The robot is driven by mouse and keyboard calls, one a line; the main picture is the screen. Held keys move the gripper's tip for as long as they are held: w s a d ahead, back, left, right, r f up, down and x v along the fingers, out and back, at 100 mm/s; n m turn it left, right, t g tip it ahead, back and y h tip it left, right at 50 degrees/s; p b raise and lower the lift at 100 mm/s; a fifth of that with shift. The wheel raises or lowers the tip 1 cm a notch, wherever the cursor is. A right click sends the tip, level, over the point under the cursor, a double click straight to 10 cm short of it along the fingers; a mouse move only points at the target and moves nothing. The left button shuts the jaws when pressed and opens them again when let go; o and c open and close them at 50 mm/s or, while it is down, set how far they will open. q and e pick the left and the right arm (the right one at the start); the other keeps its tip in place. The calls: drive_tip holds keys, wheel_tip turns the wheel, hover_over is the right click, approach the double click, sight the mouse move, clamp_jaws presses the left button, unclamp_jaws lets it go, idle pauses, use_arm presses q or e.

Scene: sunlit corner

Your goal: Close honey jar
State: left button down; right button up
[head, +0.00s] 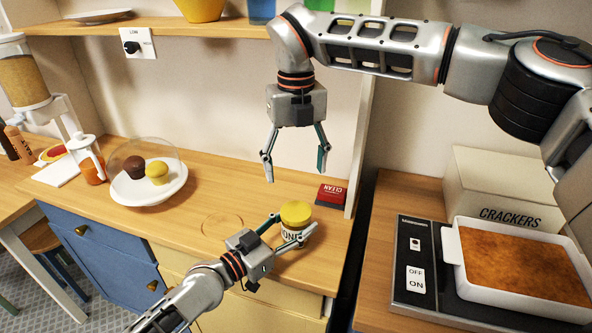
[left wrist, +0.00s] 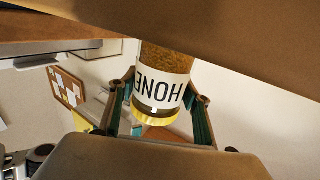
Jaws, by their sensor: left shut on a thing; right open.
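The honey jar (head: 290,241), with a white label, stands on the wooden counter near its front edge. Its yellow lid (head: 296,212) sits on top; I cannot tell how tightly. My left gripper (head: 291,228) is shut on the jar, one finger on each side, partly hiding the label. In the left wrist view the jar (left wrist: 165,75) appears upside down between the fingers, with the lid (left wrist: 150,117) at the bottom. My right gripper (head: 296,174) is open, empty and pointing down above the lid, apart from it.
A red box (head: 331,194) marked CLEAN stands just behind the jar, near the upright panel. A thin ring outline (head: 222,225) lies on the counter to the left. A cake plate (head: 130,196) with two muffins is farther left. A cracker box (head: 500,190) stands at right.

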use_arm(q)
drive_tip(key=c, duration=0.9)
unclamp_jaws()
drive_tip(key=v, duration=1.2)
drive_tip(key=shift+a, duration=0.1)
